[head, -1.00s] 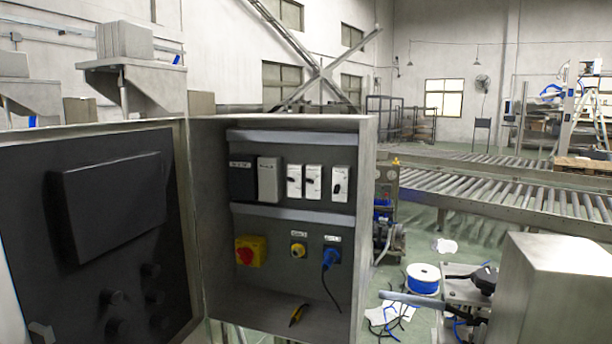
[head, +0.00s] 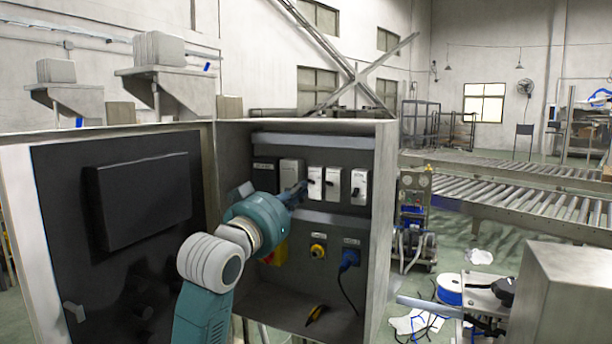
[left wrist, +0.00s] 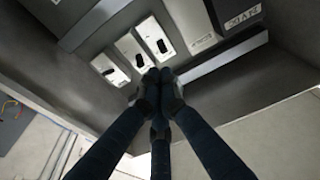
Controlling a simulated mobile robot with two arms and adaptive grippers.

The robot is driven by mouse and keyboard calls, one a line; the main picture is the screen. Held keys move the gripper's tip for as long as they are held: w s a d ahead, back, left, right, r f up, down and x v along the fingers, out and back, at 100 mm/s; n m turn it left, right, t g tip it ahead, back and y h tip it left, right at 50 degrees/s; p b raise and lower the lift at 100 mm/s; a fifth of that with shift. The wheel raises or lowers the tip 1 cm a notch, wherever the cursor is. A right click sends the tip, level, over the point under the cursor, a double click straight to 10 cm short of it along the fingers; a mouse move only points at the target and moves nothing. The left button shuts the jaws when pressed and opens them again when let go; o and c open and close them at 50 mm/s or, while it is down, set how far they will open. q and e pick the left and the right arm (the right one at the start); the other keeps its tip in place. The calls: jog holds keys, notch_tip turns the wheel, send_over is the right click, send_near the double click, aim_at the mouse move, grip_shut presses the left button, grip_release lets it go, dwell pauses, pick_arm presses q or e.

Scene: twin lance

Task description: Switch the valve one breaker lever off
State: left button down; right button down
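Three white breakers with dark levers sit in a row in the open cabinet: a left one (head: 314,182), a middle one (head: 332,184) and a right one (head: 359,187). Their labels are too small to read, so I cannot tell which is valve one. My left gripper (head: 302,188) is at the left breaker and covers part of its left edge. In the left wrist view, the gripper's fingers (left wrist: 158,78) converge with tips together, shut on nothing visible. The breakers show beyond them, the nearest lever (left wrist: 162,46) uncovered. Contact is unclear. My right gripper is not in view.
The cabinet door (head: 110,230) stands open on the left. A grey module (head: 291,174) is left of the breakers. Below are a yellow-ringed socket (head: 318,250) and a blue plug (head: 350,257) with a hanging cable. A metal box (head: 565,300) is at the lower right.

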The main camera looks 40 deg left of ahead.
aim_at(311, 182)
pick_arm(q)
jog(key=shift+n+t+y, duration=0.3)
jog(key=shift+t, duration=0.1)
jog(key=r, duration=0.1)
jog(key=s+a+r, duration=0.1)
jog(key=r, duration=0.1)
jog(key=shift+s+a+r, duration=0.2)
jog(key=shift+r, duration=0.1)
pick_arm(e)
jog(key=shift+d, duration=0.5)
